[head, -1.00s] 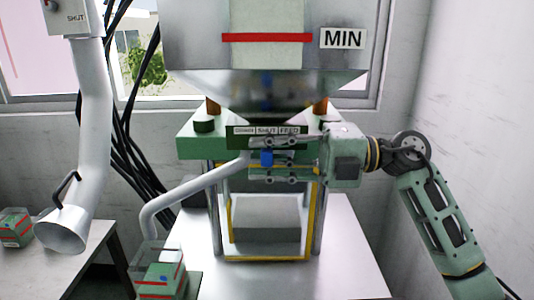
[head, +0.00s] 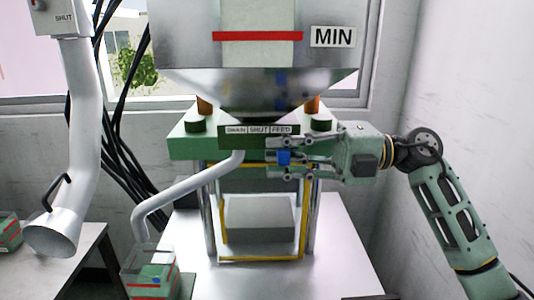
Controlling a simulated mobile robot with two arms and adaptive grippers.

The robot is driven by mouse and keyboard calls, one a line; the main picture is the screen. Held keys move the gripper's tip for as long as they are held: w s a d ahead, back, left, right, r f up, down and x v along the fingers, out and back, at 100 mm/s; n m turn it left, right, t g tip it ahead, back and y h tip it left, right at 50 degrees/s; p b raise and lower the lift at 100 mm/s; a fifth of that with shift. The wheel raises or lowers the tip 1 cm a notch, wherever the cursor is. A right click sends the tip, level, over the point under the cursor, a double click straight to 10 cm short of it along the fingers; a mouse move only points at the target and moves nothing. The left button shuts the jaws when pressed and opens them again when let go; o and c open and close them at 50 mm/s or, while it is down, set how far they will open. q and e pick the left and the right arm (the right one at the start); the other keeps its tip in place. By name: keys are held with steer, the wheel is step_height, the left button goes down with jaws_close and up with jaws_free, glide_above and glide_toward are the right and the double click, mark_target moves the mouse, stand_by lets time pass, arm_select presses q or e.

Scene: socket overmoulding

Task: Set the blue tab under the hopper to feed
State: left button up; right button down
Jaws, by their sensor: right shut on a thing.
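My left gripper is not in view.
A pale bent pipe (head: 185,188) runs from under the hopper to a clear-topped box (head: 150,278) at lower left. A white duct (head: 75,170) hangs at left. The steel table (head: 335,250) is bare at right.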

steer(key=c, duration=2)
jaws_free()
steer(key=o, duration=0.4)
steer(key=shift+d, duration=0.3)
steer(key=shift+o, duration=0.2)
steer(key=shift+a, duration=0.1)
steer(key=d, duration=1.2)
